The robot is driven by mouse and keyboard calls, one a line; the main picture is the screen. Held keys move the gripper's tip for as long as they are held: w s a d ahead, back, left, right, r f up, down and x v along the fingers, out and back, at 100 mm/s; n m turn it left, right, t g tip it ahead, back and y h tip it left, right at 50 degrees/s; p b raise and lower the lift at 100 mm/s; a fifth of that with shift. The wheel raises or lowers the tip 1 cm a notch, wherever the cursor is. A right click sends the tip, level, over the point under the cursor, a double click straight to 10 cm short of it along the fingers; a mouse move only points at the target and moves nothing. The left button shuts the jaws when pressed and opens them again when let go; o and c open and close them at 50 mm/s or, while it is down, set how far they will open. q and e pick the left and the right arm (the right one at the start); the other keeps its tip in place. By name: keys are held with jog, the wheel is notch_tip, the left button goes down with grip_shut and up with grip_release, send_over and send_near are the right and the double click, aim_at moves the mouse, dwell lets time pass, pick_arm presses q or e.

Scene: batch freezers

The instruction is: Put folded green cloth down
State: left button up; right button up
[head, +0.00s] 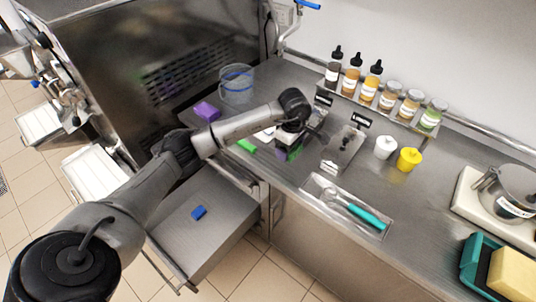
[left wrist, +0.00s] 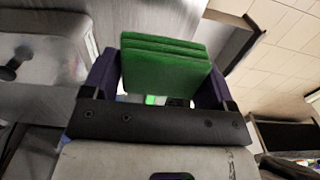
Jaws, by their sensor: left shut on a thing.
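The folded green cloth (left wrist: 165,68) is a stack of several green layers in the left wrist view. My left gripper (left wrist: 158,80) is shut on it, with one dark purple finger at each side. In the head view my left gripper (head: 289,151) is over the steel counter (head: 322,172) near its front edge, left of the steel box with a knob. I cannot tell whether the cloth touches the counter. My right gripper is not in view.
A steel box (head: 342,150), white jar (head: 385,147) and yellow jar (head: 409,159) stand to the right. A tray (head: 318,184) holds a teal-handled tool. A purple block (head: 206,111) and clear tub (head: 236,84) are left. An open drawer (head: 215,233) holds a blue block (head: 199,212).

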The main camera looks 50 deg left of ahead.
pick_arm(q)
send_over(267, 157)
notch_tip(267, 157, down, 6)
jog(key=shift+r, duration=0.2)
jog(key=shift+w+f+b, duration=0.1)
jog(key=shift+f+b, duration=0.2)
jog(key=shift+f, duration=1.7)
